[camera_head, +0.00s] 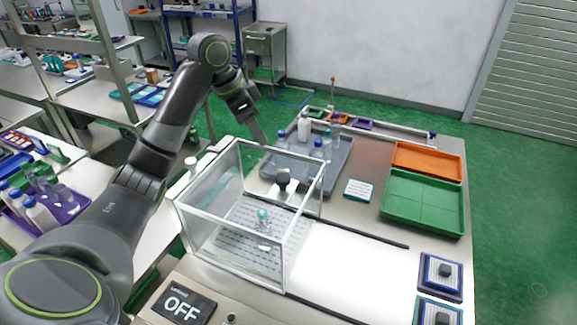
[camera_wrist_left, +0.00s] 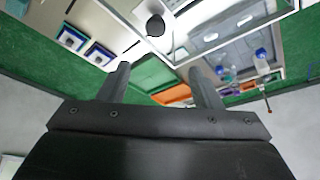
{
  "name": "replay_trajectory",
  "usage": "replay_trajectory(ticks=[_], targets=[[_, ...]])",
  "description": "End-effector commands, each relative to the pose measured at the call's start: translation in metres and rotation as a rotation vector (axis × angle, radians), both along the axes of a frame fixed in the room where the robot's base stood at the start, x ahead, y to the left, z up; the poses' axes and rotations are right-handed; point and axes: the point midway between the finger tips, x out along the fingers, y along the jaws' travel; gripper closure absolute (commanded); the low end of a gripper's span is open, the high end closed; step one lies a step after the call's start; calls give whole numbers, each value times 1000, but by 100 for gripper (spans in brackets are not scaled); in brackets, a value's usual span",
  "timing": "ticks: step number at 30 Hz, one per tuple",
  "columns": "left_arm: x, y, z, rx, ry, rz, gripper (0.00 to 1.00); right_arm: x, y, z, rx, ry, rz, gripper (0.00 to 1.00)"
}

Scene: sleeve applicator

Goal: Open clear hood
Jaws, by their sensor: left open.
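The clear hood (camera_head: 283,243) is a see-through box with a pale frame. It sits down over a perforated plate (camera_head: 240,232) on the bench. A small teal-topped item (camera_head: 263,216) shows through its panels. A black round knob (camera_head: 283,180) shows at the hood's upper part; it also shows in the left wrist view (camera_wrist_left: 155,25). My left gripper (camera_head: 261,136) is above and behind the hood's far edge, apart from the knob. Its two fingers (camera_wrist_left: 159,78) are spread with nothing between them. My right gripper is not in view.
A grey tray (camera_head: 335,170) with bottles stands behind the hood. A green tray (camera_head: 425,203) and an orange tray (camera_head: 428,160) lie at right. Blue-framed button boxes (camera_head: 440,277) stand at front right. An OFF display (camera_head: 184,304) is at front left. The white surface right of the hood is clear.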

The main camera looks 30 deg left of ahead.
Motion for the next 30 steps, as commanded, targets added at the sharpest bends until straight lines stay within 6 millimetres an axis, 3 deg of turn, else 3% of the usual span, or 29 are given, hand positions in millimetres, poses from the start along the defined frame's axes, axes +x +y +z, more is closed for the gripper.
replay_trajectory(ticks=[6,10,14,19,21,25,30], targets=[[7,-7,-30,-1,1,-1,41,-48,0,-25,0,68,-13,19],[12,-13,-49,-2,0,-1,41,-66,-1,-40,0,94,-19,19],[17,-17,-66,-2,0,-1,41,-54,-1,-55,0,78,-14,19],[24,-23,-87,-1,0,0,41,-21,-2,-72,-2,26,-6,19],[28,-28,-96,-4,5,0,41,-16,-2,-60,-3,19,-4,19],[35,-35,-120,-4,5,1,41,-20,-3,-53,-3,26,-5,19],[43,-41,-144,-2,3,1,41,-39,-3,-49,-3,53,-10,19]])
